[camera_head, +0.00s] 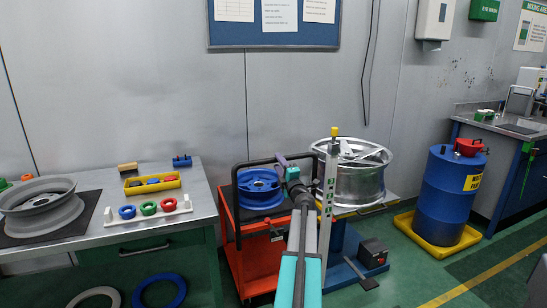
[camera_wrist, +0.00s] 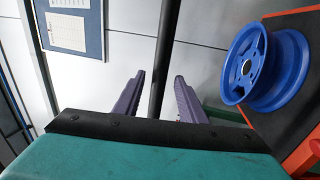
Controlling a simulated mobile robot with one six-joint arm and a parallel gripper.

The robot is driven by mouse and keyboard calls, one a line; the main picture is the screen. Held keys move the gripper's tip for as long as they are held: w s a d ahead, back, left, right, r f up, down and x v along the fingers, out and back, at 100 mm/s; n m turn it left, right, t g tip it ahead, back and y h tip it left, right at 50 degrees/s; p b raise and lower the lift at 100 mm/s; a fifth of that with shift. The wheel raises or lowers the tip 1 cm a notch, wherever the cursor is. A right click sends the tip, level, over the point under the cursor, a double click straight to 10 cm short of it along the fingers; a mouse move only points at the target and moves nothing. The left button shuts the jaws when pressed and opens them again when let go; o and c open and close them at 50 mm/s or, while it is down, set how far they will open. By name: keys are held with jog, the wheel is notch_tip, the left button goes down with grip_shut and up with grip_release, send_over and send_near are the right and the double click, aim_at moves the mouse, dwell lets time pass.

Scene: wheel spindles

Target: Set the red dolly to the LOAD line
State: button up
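The red dolly (camera_head: 252,263) stands between the grey workbench and a blue stand, with a blue wheel (camera_head: 259,185) on its top; the wheel also shows at the right in the wrist view (camera_wrist: 285,70). The dolly's black handle (camera_head: 244,165) rises around the wheel. I cannot make out a LOAD marking.
A post with green marks (camera_head: 327,205) and a silver wheel (camera_head: 355,178) on the blue stand are close on the right. The workbench (camera_head: 203,205) is close on the left. A blue drum (camera_head: 444,200) stands farther right. A yellow line (camera_head: 485,267) crosses the green floor at right.

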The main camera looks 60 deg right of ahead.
jog(key=x, duration=0.6)
jog(key=shift+w+d, duration=0.25)
jog(key=shift+r, duration=0.1)
grip_shut()
jog(key=shift+a, duration=0.2)
